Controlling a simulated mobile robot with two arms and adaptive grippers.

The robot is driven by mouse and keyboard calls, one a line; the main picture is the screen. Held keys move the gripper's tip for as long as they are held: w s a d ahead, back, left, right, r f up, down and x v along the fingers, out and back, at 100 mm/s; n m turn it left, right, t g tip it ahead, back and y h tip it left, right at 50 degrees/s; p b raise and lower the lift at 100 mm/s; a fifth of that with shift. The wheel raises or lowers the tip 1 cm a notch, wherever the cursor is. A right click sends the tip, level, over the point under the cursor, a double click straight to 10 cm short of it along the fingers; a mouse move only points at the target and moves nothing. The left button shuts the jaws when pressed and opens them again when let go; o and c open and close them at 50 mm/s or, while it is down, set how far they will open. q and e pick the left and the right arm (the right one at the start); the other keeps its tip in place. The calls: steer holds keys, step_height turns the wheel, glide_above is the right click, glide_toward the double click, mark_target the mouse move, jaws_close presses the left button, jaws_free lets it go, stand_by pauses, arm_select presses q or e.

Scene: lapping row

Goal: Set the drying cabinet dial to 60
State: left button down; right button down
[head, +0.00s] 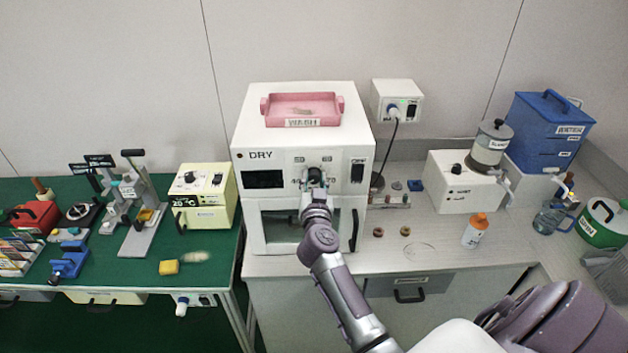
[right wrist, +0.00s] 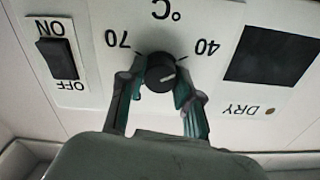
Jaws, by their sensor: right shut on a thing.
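The white drying cabinet (head: 246,218), marked DRY, stands on the grey counter. Its round black dial (right wrist: 159,70) is on the front panel, also seen in the head view (head: 315,173). My right gripper (right wrist: 158,90) is shut on the dial, one finger on each side; it also shows in the head view (head: 315,185). The wrist view is upside down: 70 reads left and 40 right. The dial's white mark points right there, a little past the 40 tick. The 50 and 60 labels are hidden in that view but show above the dial in the head view. My left gripper is not in view.
A black ON/OFF switch (right wrist: 58,60) and a dark display (right wrist: 275,55) flank the dial. A pink WASH tray (head: 303,110) sits on the cabinet. A cream box (head: 203,195) stands left on a green bench; a white machine (head: 465,183) stands right.

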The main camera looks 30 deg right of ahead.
steer(key=m, duration=0.7)
steer(key=shift+m, duration=0.3)
steer(key=m, duration=0.7)
steer(key=shift+f, duration=0.15)
steer(key=m, duration=0.3)
steer(key=shift+m, duration=0.4)
steer(key=m, duration=0.4)
steer(key=shift+f, duration=0.1)
steer(key=m, duration=0.4)
steer(key=shift+m, duration=1.9)
